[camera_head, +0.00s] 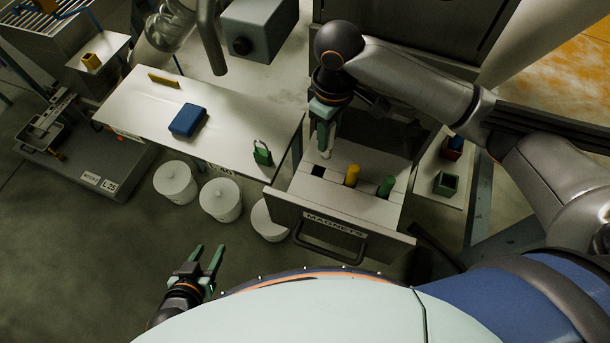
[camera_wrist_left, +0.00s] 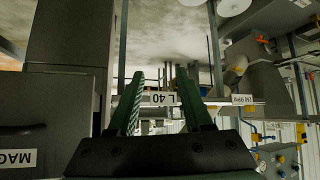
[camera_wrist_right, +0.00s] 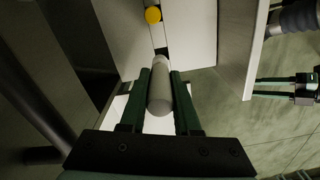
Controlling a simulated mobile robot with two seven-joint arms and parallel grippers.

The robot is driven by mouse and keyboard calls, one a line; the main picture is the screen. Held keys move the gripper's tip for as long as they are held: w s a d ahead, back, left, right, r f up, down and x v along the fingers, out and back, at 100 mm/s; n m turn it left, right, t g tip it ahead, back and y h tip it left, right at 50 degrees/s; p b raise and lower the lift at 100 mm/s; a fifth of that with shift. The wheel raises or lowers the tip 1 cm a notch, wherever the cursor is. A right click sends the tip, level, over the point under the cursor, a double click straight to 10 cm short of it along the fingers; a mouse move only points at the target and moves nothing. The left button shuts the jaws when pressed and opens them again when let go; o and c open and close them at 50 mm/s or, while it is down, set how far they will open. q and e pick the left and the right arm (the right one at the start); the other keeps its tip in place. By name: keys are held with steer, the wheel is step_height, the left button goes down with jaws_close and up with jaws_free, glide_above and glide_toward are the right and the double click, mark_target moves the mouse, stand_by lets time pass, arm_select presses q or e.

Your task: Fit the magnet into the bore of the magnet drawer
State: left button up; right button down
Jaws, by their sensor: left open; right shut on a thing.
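The magnet drawer (camera_head: 340,225), labelled MAGNETS, is pulled open. Its top has a dark bore (camera_head: 318,171) at the left, then a yellow magnet (camera_head: 352,174) and a green magnet (camera_head: 386,187). My right gripper (camera_head: 325,136) is shut on a pale grey cylindrical magnet (camera_wrist_right: 159,90), just behind the dark bore. In the right wrist view the magnet's far end is close to the dark bore (camera_wrist_right: 161,51); I cannot tell whether they touch. The yellow magnet (camera_wrist_right: 152,15) shows beyond it. My left gripper (camera_head: 207,263) is open and empty, low over the floor, away from the drawer.
A white table (camera_head: 235,125) left of the drawer holds a blue box (camera_head: 187,120) and a green padlock-shaped item (camera_head: 262,153). White lidded buckets (camera_head: 220,199) stand beneath its front edge. Right of the drawer, a low shelf holds a green open box (camera_head: 445,184).

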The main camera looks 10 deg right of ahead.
mark_target(319, 165)
steer(key=shift+n, duration=0.6)
steer(key=f, duration=0.3)
steer(key=f+b, duration=0.1)
steer(key=f, duration=0.3)
steer(key=a+f+b, duration=0.1)
steer(key=f, duration=0.3)
steer(key=shift+w+a, duration=0.1)
steer(key=shift+w, duration=0.15)
steer(key=shift+f, duration=0.4)
arm_select(q)
steer(key=shift+w+d+f, duration=0.1)
steer(key=shift+d+f, duration=0.1)
steer(key=shift+f, duration=0.3)
steer(key=shift+d+f, duration=0.15)
steer(key=shift+f, duration=0.35)
arm_select(e)
steer(key=shift+f, duration=0.2)
steer(key=c, duration=1)
jaws_free()
steer(key=o, duration=0.4)
steer(key=shift+c, duration=0.2)
arm_select(q)
steer(key=shift+a+f, duration=0.2)
steer(key=shift+a, duration=0.05)
